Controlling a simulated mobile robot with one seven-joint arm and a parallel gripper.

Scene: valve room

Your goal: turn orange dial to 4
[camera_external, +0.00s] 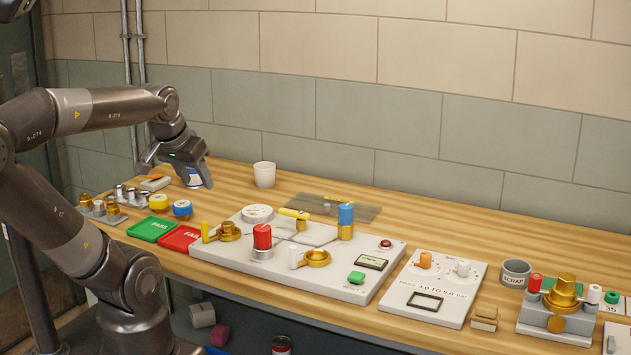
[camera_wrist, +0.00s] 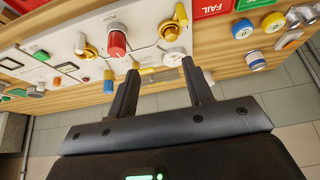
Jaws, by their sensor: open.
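The orange dial (camera_external: 425,260) stands upright on a white panel (camera_external: 452,315) right of centre in the external view. A white knob (camera_external: 463,268) sits beside it, and a framed display (camera_external: 425,301) lies in front. The panel's print reads roughly "3.0 to 5.0 bar"; the dial's scale marks are too small to read. My gripper (camera_external: 178,170) is open and empty above the left part of the bench, far to the left of the dial.
Between my gripper and the dial lies a valve board (camera_external: 345,285) with a red knob (camera_external: 262,237), brass valves and a tall blue-topped post (camera_external: 346,220). A white cup (camera_external: 264,174) stands at the back. A grey scrap cup (camera_external: 515,273) and brass valve (camera_external: 563,292) stand right of the panel.

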